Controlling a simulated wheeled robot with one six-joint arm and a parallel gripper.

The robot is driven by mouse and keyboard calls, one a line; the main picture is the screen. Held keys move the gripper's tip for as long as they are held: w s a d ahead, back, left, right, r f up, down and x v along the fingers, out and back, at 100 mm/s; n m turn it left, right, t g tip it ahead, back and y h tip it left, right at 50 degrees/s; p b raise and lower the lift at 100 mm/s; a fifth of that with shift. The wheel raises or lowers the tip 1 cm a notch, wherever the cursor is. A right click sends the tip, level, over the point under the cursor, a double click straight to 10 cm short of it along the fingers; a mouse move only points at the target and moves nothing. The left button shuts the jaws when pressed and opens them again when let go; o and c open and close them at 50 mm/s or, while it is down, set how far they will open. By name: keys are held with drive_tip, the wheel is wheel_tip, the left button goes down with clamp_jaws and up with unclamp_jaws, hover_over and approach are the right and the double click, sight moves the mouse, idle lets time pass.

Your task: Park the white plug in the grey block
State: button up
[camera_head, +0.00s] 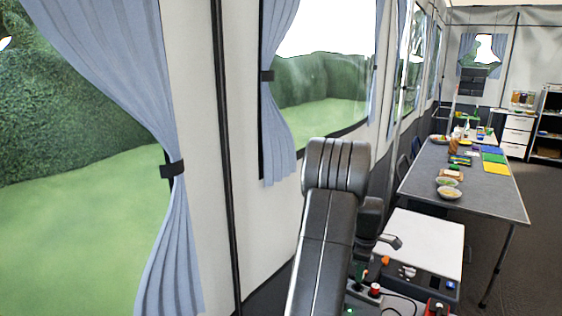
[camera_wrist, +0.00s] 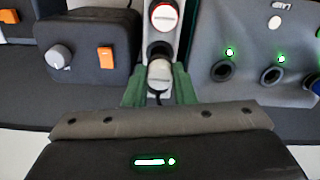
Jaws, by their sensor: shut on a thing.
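In the wrist view, my gripper (camera_wrist: 159,88) has its green fingers closed on either side of a white plug (camera_wrist: 159,72). A dark cable shows below the plug. Just above the plug is a dark round hole in a narrow light grey block (camera_wrist: 182,30), which looks like the grey block. A red-and-white cap (camera_wrist: 164,16) sits at its upper end. The plug overlaps the block in the view; I cannot tell whether it touches it or is seated. In the head view my arm hides most of this area.
To the left is a dark box (camera_wrist: 90,48) with a knob and an orange switch. To the right is a grey panel (camera_wrist: 240,30) with dark round sockets and green lights. In the head view, a long grey table (camera_head: 480,195) with bowls and other items stands beyond a white top (camera_head: 425,240).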

drive_tip(key=shift+f+b, duration=1)
drive_tip(key=shift+f, duration=0.55)
idle(0.9)
drive_tip(key=o, duration=1.3)
drive_tip(key=shift+r+p, duration=2.35)
drive_tip(key=shift+r, duration=1.2)
drive_tip(key=shift+f, duration=0.15)
drive_tip(key=shift+f+b, duration=2.3)
drive_tip(key=shift+f, duration=1.05)
